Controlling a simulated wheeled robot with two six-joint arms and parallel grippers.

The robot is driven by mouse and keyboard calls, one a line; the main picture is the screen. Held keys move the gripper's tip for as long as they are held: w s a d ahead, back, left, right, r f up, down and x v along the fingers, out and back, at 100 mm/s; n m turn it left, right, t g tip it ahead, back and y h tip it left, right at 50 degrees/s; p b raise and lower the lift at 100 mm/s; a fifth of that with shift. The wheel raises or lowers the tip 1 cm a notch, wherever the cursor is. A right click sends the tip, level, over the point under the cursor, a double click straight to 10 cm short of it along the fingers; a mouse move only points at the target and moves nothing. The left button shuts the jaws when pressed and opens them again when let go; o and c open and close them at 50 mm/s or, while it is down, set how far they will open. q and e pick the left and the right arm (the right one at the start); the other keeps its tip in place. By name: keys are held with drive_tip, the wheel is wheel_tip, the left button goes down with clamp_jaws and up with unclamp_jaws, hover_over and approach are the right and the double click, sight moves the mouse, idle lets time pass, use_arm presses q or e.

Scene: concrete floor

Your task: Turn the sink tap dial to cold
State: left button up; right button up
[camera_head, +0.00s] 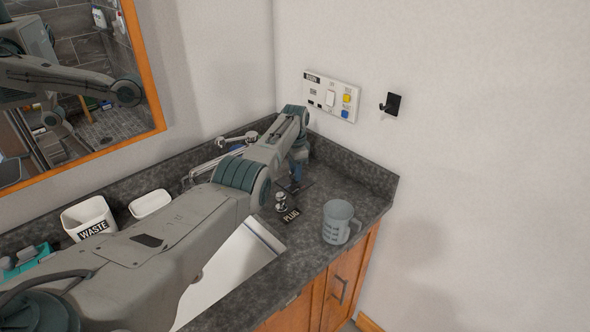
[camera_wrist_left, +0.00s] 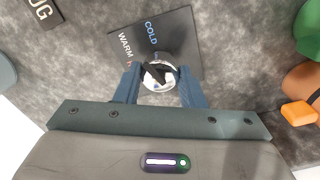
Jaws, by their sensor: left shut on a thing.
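The tap dial (camera_wrist_left: 158,77) is a round chrome knob with a black pointer, seen in the left wrist view. It stands on a black plate (camera_wrist_left: 185,30) lettered WARM in white and COLD in blue. The pointer's exact setting is hard to read. My left gripper (camera_wrist_left: 158,88) has its two blue fingers on either side of the dial, shut on it. In the head view my left gripper (camera_head: 298,168) reaches down to the counter's back right corner, and the arm hides the dial. My right gripper is not in view.
A chrome plug knob with a PLUG label (camera_head: 291,215) and a grey measuring jug (camera_head: 338,222) stand on the dark counter (camera_head: 374,192) nearby. The white sink (camera_head: 235,270) lies left of them. A wall panel (camera_head: 330,96) with buttons and a black hook (camera_head: 393,104) are above.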

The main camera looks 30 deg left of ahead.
use_arm(q)
drive_tip(key=m, duration=0.4)
drive_tip(key=shift+m, duration=0.3)
idle(0.4)
drive_tip(key=o, duration=1)
wheel_tip(320, 180, up, 11)
drive_tip(key=b, duration=0.1)
drive_tip(key=shift+b, duration=0.4)
